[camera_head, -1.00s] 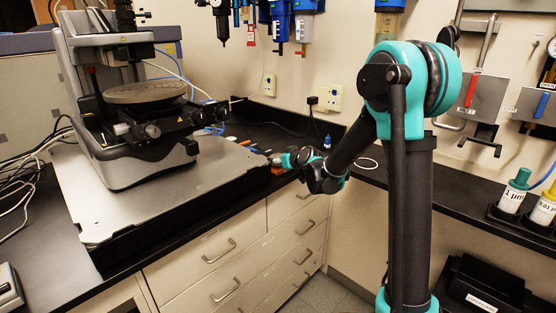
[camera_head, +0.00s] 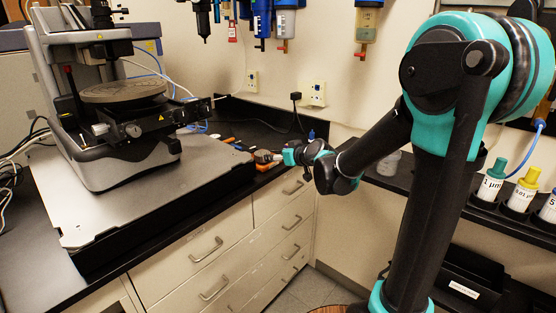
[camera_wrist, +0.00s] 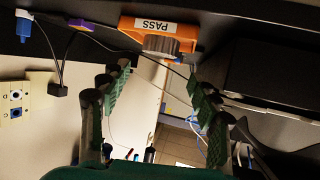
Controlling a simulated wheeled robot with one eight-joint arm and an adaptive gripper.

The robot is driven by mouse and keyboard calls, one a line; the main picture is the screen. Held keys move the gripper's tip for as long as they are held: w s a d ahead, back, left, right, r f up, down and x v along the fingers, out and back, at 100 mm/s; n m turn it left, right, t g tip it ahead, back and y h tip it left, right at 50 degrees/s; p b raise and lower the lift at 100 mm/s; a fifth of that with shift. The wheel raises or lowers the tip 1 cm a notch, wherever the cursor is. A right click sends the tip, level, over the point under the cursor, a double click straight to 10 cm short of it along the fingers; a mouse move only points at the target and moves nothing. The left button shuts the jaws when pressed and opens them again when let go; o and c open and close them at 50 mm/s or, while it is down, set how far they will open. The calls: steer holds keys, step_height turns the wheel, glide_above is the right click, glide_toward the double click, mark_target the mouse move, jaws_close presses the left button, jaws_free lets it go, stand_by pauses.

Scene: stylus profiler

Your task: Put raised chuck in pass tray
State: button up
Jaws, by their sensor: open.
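The orange tray labelled PASS (camera_wrist: 187,32) is at the top of the wrist view. A grey ribbed round piece, apparently the raised chuck (camera_wrist: 168,46), shows against its lower edge in the picture. I cannot tell how deep it sits in the tray. My gripper (camera_wrist: 163,72) is open, its green-padded fingers spread either side of the chuck's line, with a gap to it and nothing between them. In the head view my gripper (camera_head: 286,156) points left at the small orange tray (camera_head: 264,158) on the black counter.
The profiler (camera_head: 130,150) with its large round stage (camera_head: 125,91) stands on a grey plate left of the tray. Wall outlets (camera_head: 316,93) are behind. Labelled bottles (camera_head: 491,181) stand in a rack at right. Drawers are below the counter.

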steer(key=s+d+f+m+g+h, duration=0.2)
steer(key=s+d+f, duration=0.3)
steer(key=s+d, duration=0.2)
steer(key=s+d+f+m+g+h, duration=0.2)
steer(key=s+d+f, duration=0.4)
steer(key=s, duration=0.6)
steer(key=s+d+f+m+g+h, duration=0.2)
steer(key=s+d+f, duration=0.4)
steer(key=s+d, duration=0.4)
steer(key=shift+f+m+g+h, duration=0.25)
steer(key=shift+m+g+h, duration=0.2)
steer(key=shift+h, duration=0.35)
steer(key=shift+s, duration=0.1)
